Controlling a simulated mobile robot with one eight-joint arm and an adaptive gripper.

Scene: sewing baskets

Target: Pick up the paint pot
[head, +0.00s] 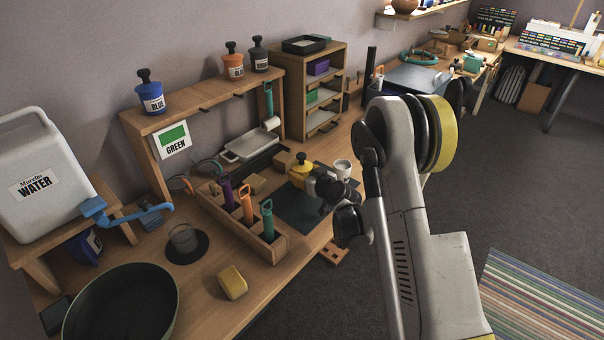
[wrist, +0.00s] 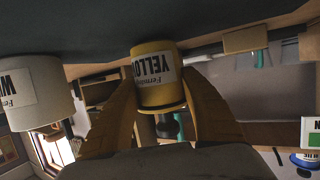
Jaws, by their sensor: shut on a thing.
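A yellow paint pot (head: 301,172) with a black knob stands upright over the dark mat (head: 296,203). In the wrist view, which is upside down, the pot (wrist: 154,66) shows a white label reading YELLOW. My gripper (head: 318,181) reaches it from the right; its two fingers (wrist: 158,88) are shut on the pot's sides. Whether the pot's base touches the mat is hard to tell. A white pot (head: 342,169) stands just right of it and also shows in the wrist view (wrist: 38,93). Blue (head: 152,100), orange (head: 232,70) and dark (head: 259,60) pots stand on the shelf.
A wooden rack (head: 268,238) with purple, orange and teal handled tools stands left of my gripper. A yellow sponge-like block (head: 232,283), a glass (head: 184,239) and a large dark bowl (head: 70,333) are nearer. A green-labelled sign (head: 172,140) hangs from the shelf.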

